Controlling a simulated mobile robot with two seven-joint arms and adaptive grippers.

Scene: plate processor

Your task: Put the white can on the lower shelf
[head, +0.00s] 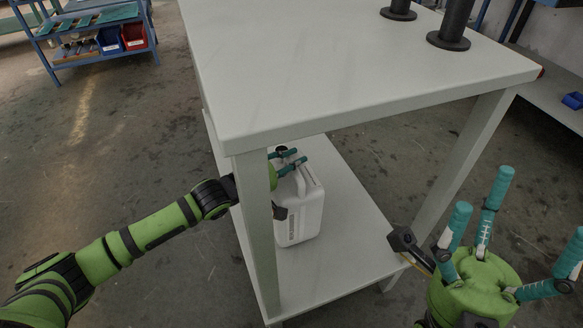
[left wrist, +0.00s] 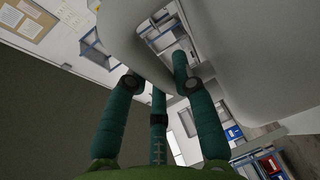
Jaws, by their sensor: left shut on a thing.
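The white can (head: 300,218) is a canister with a top handle and a dark cap. It is upright, under the table top and over the lower shelf (head: 345,268). I cannot tell whether its base touches the shelf. My left gripper (head: 288,163) is shut on the can's handle, partly hidden by the table's near leg. In the left wrist view my teal left fingers (left wrist: 155,85) are around the pale handle (left wrist: 133,48), and the can's body (left wrist: 255,50) fills the upper right. My right gripper (head: 492,232) is open and empty, with its fingers spread, right of the shelf.
The white table top (head: 350,70) overhangs the shelf, with legs at its corners (head: 255,235). Black cylinders (head: 452,25) stand on top. The lower shelf is bare in front of and to the right of the can. A blue rack (head: 95,35) with bins stands at the back left.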

